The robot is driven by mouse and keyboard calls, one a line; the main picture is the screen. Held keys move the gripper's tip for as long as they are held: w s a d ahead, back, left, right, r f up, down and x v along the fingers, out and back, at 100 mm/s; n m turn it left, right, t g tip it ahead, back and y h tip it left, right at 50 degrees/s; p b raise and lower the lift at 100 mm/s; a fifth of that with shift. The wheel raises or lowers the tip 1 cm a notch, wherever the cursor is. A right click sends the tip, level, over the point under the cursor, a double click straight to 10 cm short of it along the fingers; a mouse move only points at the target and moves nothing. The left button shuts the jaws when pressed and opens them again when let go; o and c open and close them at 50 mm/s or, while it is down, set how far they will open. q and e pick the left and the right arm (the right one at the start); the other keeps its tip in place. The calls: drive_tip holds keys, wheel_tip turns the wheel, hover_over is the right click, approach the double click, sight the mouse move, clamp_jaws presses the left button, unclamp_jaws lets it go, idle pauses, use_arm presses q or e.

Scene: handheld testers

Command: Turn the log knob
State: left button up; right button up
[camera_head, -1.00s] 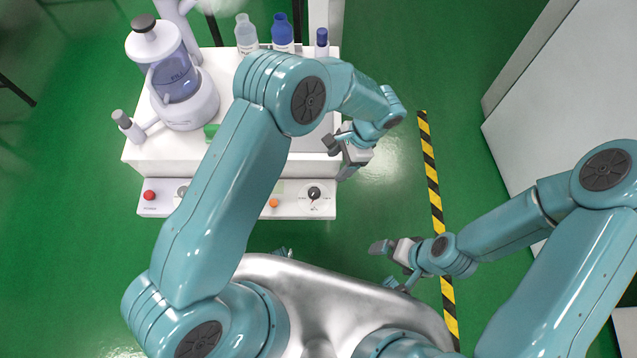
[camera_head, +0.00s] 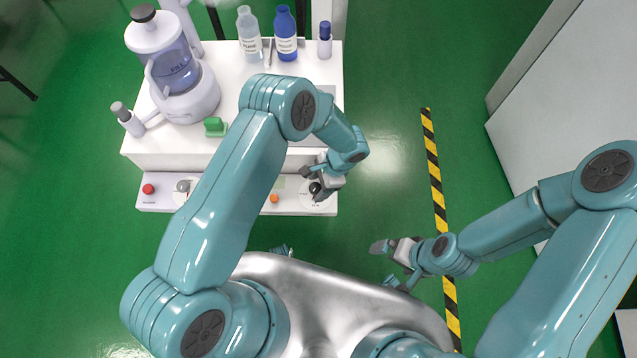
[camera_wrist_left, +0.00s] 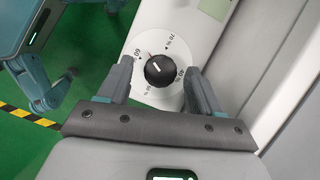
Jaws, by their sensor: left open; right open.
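The black knob (camera_wrist_left: 158,70) shows in the left wrist view, on a round white dial with printed percent marks. A white pointer line is on its top. In the head view the knob (camera_head: 315,188) sits at the right end of the white front panel, partly hidden by my gripper. My left gripper (camera_wrist_left: 160,88) is open, with one finger on each side of the knob; I cannot tell whether either finger touches it. In the head view my left gripper (camera_head: 318,190) is over the dial. My right gripper (camera_head: 385,247) is open and empty above the floor, away from the panel.
The panel (camera_head: 240,203) also bears a red button (camera_head: 148,189), a grey knob (camera_head: 183,186) and an orange button (camera_head: 274,198). A glass vessel (camera_head: 175,70) and several bottles stand on the white bench (camera_head: 225,70). A tall white cabinet (camera_head: 570,95) stands at right.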

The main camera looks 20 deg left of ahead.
use_arm(q)
drive_tip(key=c, duration=1)
drive_tip(key=shift+c, duration=0.2)
drive_tip(key=m+b, duration=0.2)
drive_tip(key=shift+f+m+t+y, duration=0.15)
drive_tip(key=shift+m+t+y, duration=0.15)
drive_tip(key=shift+t, duration=0.1)
drive_tip(key=m+t+b, duration=0.1)
drive_tip(key=m+b, duration=0.2)
drive_tip(key=shift+s+m, duration=0.15)
drive_tip(key=shift+m, duration=0.15)
drive_tip(key=m+t+b, duration=0.1)
drive_tip(key=m+b, duration=0.1)
drive_tip(key=m, duration=0.1)
drive_tip(key=shift+s+t+b, duration=0.15)
drive_tip(key=shift+t+b, duration=0.15)
drive_tip(key=shift+t, duration=0.1)
drive_tip(key=shift+m+t+b, duration=0.4)
drive_tip(key=shift+m+b, duration=0.55)
drive_tip(key=shift+m, duration=0.45)
drive_tip(key=shift+s, duration=0.1)
